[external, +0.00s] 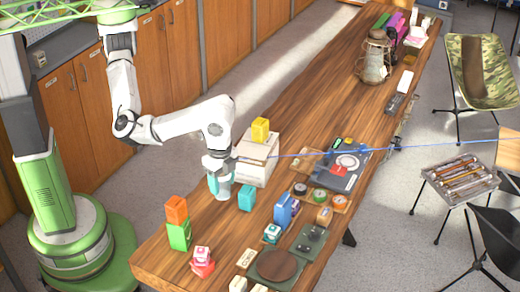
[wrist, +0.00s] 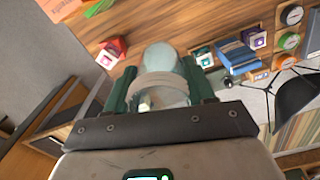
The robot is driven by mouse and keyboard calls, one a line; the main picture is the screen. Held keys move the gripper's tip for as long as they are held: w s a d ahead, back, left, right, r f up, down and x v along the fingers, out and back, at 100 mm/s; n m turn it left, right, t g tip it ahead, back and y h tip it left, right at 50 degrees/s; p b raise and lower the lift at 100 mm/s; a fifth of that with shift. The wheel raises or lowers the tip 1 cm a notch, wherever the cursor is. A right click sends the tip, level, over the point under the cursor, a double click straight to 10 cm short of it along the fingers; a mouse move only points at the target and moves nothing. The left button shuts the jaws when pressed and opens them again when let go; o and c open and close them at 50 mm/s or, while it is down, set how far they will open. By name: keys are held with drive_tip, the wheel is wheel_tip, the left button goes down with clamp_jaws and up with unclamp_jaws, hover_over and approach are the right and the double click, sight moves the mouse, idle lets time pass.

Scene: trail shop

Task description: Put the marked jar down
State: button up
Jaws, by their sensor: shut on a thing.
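My gripper (wrist: 161,84) is shut on a clear, greyish glass jar (wrist: 160,56), with one dark green finger on each side of it. A pale band runs around the jar, and a small light yellowish patch shows near its lower part in the wrist view. In the external view my gripper (external: 219,184) points down over the near part of the long wooden table (external: 210,232). I cannot tell whether the jar touches the table top.
A teal box (external: 246,197) stands close to the right of my gripper. An orange block (external: 176,209) sits on a green block (external: 179,235) at the left. A white stack (external: 257,160) carries a yellow block (external: 260,130) behind. Bare wood lies in front of the gripper.

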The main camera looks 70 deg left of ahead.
drive_tip(key=shift+f+b, duration=1.3)
drive_tip(key=shift+f, duration=9.05)
drive_tip(key=o, duration=1.1)
drive_tip(key=shift+f, duration=0.15)
wheel_tip(320, 180, up, 12)
drive_tip(key=p, duration=0.4)
drive_tip(key=shift+r+p, duration=0.2)
drive_tip(key=shift+p, duration=0.1)
